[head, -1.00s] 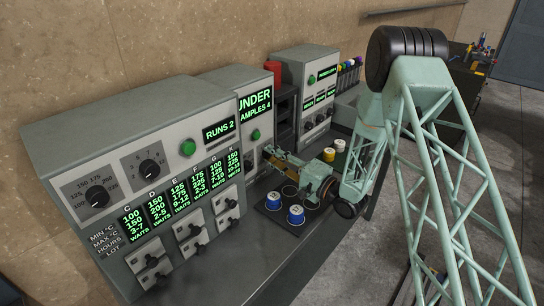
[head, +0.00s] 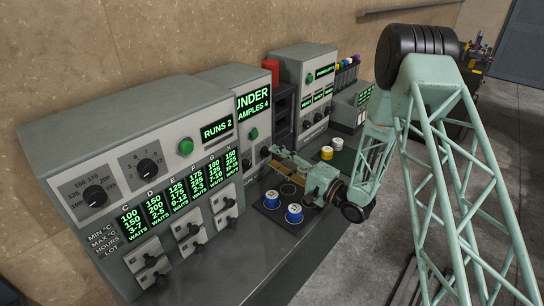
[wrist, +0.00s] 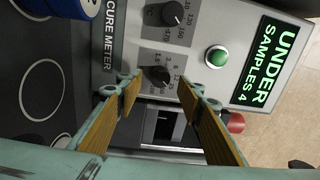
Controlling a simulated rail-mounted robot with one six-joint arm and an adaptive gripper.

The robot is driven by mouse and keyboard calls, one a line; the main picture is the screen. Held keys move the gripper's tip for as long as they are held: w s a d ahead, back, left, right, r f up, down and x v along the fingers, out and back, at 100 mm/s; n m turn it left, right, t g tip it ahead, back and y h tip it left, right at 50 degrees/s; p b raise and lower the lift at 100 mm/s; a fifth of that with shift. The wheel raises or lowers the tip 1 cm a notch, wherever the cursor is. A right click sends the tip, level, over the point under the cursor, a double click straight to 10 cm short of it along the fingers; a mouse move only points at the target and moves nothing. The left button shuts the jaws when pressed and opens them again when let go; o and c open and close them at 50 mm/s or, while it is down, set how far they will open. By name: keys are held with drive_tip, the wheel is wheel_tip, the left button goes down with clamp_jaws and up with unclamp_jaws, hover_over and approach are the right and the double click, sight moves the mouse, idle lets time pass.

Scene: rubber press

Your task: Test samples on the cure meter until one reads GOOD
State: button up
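The cure meter is the grey cabinet (head: 213,77) in the middle of the head view. Its display (head: 253,102) reads UNDER, SAMPLES 4, and it also shows in the wrist view (wrist: 267,62). My gripper (head: 277,163) is at the front of the cure meter. In the wrist view my gripper (wrist: 163,92) has its fingers apart, with nothing held between them. A dark opening (wrist: 160,128) shows beyond and between the fingers. Two blue-and-white cans (head: 271,199) (head: 294,213) stand on a dark mat with ring marks. One blue can (wrist: 77,8) shows in the wrist view.
A yellow can (head: 327,153) and a white can (head: 337,144) stand on a green mat behind my arm. The cure meter has a green button (wrist: 216,57) and knobs (wrist: 172,14). The press panel (head: 183,130) reads RUNS 2. The near bench is clear.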

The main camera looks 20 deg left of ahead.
drive_tip(key=v, duration=0.8)
drive_tip(key=shift+s+d, duration=0.15)
drive_tip(key=shift+d, duration=0.15)
drive_tip(key=shift+c, duration=0.2)
